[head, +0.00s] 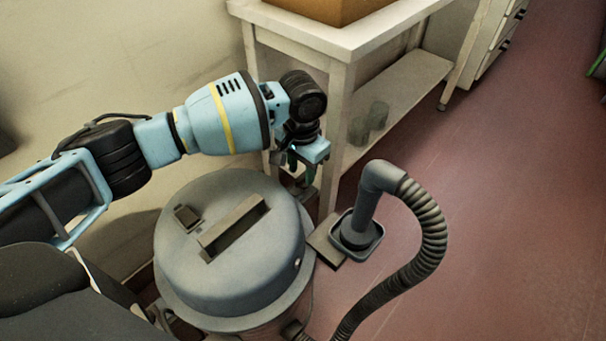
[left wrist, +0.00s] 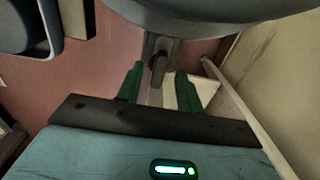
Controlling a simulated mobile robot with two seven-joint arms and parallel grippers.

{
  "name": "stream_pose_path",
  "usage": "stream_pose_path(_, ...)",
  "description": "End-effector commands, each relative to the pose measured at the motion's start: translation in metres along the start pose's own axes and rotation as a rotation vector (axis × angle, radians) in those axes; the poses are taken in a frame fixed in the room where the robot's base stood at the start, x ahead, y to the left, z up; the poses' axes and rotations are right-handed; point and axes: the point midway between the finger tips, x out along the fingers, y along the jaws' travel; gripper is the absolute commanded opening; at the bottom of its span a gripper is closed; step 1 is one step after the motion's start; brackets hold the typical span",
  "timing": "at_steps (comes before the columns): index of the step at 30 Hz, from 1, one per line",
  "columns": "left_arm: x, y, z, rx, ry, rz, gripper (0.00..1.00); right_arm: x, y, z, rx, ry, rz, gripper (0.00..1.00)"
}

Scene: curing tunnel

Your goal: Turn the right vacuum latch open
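The vacuum (head: 190,265) is a grey drum with a domed lid and a top handle, standing on the floor. My left gripper (head: 301,175) is beside the vacuum's far right rim, pointing down. In the left wrist view, its two green fingers (left wrist: 159,72) are apart. A dark latch (left wrist: 158,63) hangs below the lid's edge, in line with the gap between the fingertips. I cannot tell whether the fingers touch it. In the head view the latch is mostly hidden behind the gripper. My right gripper is not in view.
A ribbed hose (head: 428,225) with a floor nozzle (head: 357,235) stands close on the vacuum's right. A white table (head: 340,42) with a brown box (head: 322,8) stands just behind the gripper. The red floor at right is clear.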

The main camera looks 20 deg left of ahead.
Motion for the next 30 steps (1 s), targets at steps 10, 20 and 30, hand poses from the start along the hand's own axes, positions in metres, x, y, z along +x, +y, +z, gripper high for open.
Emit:
stream_pose_path(10, 0.0156, -0.0003, -0.0003, -0.001, 0.002, 0.0, 0.36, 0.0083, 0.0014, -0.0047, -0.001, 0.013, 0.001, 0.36)
stream_pose_path(20, 0.0153, -0.0001, -0.0001, -0.001, 0.001, 0.0, 0.12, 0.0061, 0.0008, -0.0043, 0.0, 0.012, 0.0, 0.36)
stream_pose_path(30, 0.0148, 0.0003, 0.0003, 0.006, 0.0, 0.0, 0.0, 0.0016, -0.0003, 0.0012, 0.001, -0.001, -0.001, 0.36)
